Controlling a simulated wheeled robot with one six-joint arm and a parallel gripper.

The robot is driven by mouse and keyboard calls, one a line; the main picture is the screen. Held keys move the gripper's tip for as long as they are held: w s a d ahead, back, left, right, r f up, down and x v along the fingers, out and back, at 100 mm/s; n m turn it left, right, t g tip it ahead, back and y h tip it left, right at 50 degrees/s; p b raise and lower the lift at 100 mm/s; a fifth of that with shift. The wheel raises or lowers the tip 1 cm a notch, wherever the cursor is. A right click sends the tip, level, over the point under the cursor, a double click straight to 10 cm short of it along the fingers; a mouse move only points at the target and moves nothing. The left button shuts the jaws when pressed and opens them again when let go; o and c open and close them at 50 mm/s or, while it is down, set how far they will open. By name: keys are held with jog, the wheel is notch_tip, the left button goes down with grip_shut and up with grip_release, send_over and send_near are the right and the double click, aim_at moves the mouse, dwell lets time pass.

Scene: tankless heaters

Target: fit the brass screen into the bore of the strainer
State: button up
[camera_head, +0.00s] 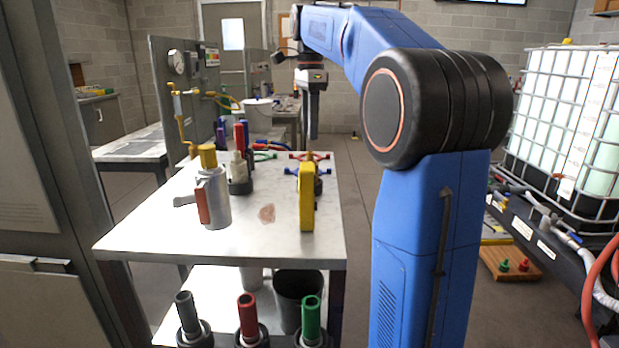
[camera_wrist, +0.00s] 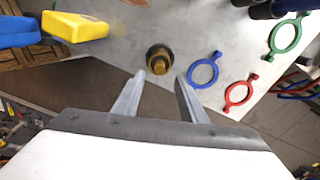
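The brass screen (camera_wrist: 158,66) stands upright in a dark round holder (camera_wrist: 160,50), seen from above in the wrist view. In the head view the screen (camera_head: 310,146) shows as a thin brown-gold column under my gripper (camera_head: 312,132), partly behind a yellow object. My gripper also shows in the wrist view (camera_wrist: 160,77), its fingers apart with the screen lined up with the gap. Whether the tips are level with the screen is unclear. What looks like the strainer (camera_head: 216,198), a silver body with a side pipe and brass-coloured top, stands at the table's left; its bore is not visible.
The yellow object (camera_head: 306,200) stands near the table's (camera_head: 160,243) front right; blue, red and green ringed pieces (camera_wrist: 203,73) lie near the holder. A cream fitting (camera_head: 238,168) stands behind the strainer. The table's centre front is mostly clear.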

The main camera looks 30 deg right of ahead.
aim_at(310, 152)
jog(key=shift+f, duration=3)
grip_shut()
